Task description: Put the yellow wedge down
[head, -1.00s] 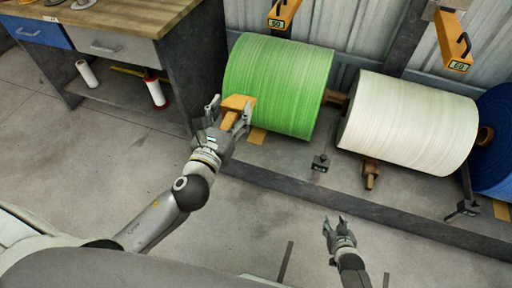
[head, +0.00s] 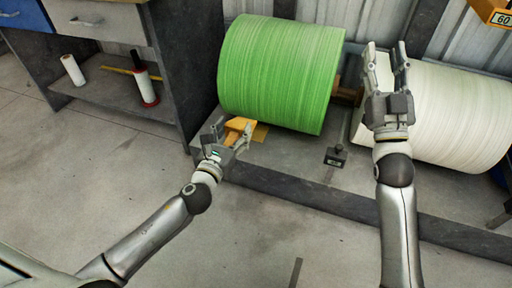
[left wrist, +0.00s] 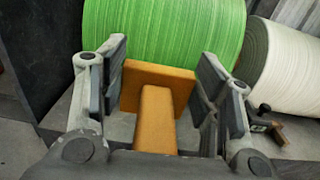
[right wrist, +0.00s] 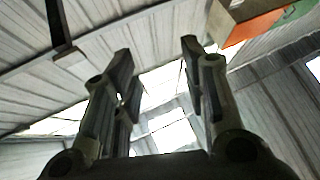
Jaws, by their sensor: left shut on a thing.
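The yellow wedge (head: 238,125) is in my left gripper (head: 232,129), low in front of the green roll (head: 281,73). In the left wrist view the wedge (left wrist: 157,88) shows a broad plate and a narrower stem between the two fingers, close before the green roll. My left gripper is shut on it. Whether the wedge touches the roll or the platform (head: 290,168) cannot be told. My right gripper (head: 386,52) is raised in front of the white roll (head: 452,112), open and empty; its wrist view shows nothing between the fingers.
A small dark block (head: 335,157) sits on the platform between the rolls. A workbench (head: 166,60) stands left, with small spools on its shelf. The floor in front is clear.

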